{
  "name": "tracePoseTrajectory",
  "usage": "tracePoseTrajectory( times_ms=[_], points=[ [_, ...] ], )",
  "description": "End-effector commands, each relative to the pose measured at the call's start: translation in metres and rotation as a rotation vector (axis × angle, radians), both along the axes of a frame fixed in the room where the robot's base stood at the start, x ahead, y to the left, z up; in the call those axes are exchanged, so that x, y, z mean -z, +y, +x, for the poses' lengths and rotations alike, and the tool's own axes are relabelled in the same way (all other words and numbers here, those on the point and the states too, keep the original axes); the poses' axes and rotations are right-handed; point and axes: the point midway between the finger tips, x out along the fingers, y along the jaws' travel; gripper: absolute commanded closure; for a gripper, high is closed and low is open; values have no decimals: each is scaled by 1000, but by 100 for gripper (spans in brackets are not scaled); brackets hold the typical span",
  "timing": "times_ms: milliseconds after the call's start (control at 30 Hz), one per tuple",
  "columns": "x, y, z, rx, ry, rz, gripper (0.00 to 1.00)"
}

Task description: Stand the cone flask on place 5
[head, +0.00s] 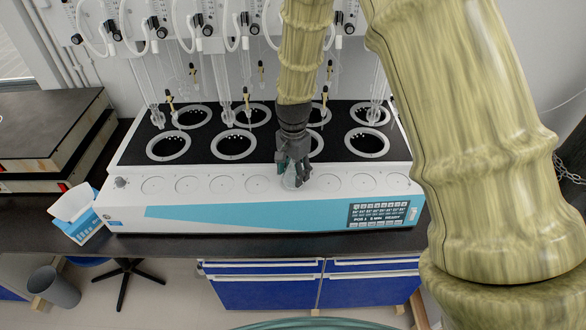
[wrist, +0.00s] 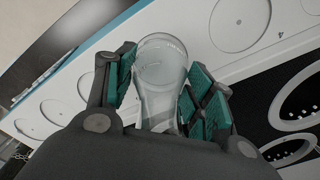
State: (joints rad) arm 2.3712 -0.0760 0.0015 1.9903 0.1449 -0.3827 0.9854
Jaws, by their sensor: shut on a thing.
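The cone flask (head: 290,182) is clear glass and looks upright under my gripper (head: 296,168) at the front of the white distiller. In the wrist view the flask (wrist: 158,70) sits between the two green-padded fingers, which are shut on it. The flask is over the fifth round place from the left and hides most of it. I cannot tell whether its base touches the surface. Place 4 (wrist: 240,24), with its number beside it, is empty.
The other front places, such as the sixth (head: 328,182), look empty. Behind them are black-topped wells with metal rings (head: 233,145), and glass tubes hang above. A small display (head: 378,213) is at the front right. A white and blue box (head: 75,212) stands left.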

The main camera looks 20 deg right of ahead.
Motion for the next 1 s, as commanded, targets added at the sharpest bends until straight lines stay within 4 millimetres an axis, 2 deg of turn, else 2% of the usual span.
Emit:
tracePoseTrajectory(
  times_ms=[467,500,600,1000],
  points=[
    [8,0,0,0,-1,0,73],
    [9,0,0,0,-1,0,45],
    [8,0,0,0,-1,0,26],
    [5,0,0,-1,-1,0,25]
  ],
)
